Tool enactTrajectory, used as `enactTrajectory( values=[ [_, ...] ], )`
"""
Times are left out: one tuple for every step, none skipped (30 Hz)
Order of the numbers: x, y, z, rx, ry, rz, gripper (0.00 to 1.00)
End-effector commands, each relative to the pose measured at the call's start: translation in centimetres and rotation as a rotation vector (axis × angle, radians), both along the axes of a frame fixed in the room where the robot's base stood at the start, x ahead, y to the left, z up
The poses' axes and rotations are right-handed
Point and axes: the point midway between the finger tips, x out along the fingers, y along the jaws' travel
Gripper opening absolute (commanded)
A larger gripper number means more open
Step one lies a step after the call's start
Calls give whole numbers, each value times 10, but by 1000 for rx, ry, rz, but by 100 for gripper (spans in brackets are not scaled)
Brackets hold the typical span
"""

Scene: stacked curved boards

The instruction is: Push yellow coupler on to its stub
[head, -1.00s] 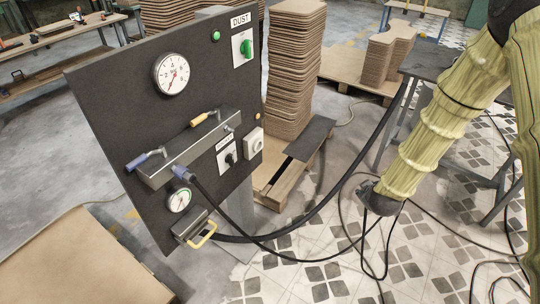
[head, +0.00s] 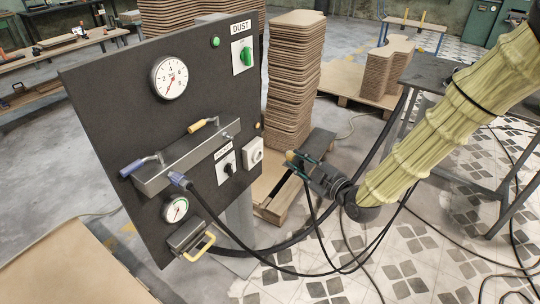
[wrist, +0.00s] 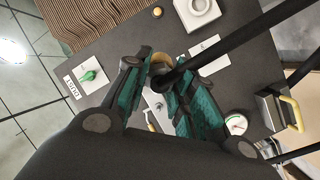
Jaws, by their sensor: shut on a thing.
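My gripper (head: 297,165) is shut on a yellow-tan piece, which looks like the yellow coupler (head: 290,155). The coupler also shows between my teal fingers in the wrist view (wrist: 158,62), with a black hose running from it to the upper right. My gripper points left towards the dark panel (head: 110,100), with a clear gap between. A yellow-ended metal stub (head: 198,125) sticks out above the metal box (head: 190,160) on the panel. A blue-ended stub (head: 133,168) is at the box's left end. The fingers hide part of the coupler.
A blue coupler (head: 179,178) with a black hose sits below the box. Gauges, a green knob (head: 246,56) and a yellow-handled clamp (head: 200,247) are on the panel. Stacked boards (head: 292,80) stand behind my gripper. Black hoses loop low between panel and arm.

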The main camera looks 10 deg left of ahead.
Motion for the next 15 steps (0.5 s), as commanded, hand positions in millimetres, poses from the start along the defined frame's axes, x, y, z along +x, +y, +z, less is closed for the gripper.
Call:
enactTrajectory(
  values=[
    [-7, 14, 11, 19, -15, 59, 0],
    [-12, 22, 17, 27, -22, 95, 0],
    [-19, 32, 24, 42, -30, 139, 0],
    [-23, 39, 30, 52, -37, 170, 0],
    [-28, 44, 34, 60, -42, 198, 0],
    [-34, 52, 40, 72, -46, 234, 0],
    [-38, 57, 44, 78, -50, 258, 0],
    [-42, 61, 47, 84, -52, 278, 0],
    [-46, 66, 51, 93, -56, 303, 0],
    [-49, 68, 53, 98, -58, 318, 0],
    [-51, 71, 56, 102, -61, 330, 0],
    [-53, 73, 57, 106, -61, 344, 0],
    [-54, 74, 59, 108, -63, 352, 0],
    [-55, 75, 60, 110, -63, 356, 0],
    [-56, 77, 60, 112, -63, 362, 0]
  ],
)
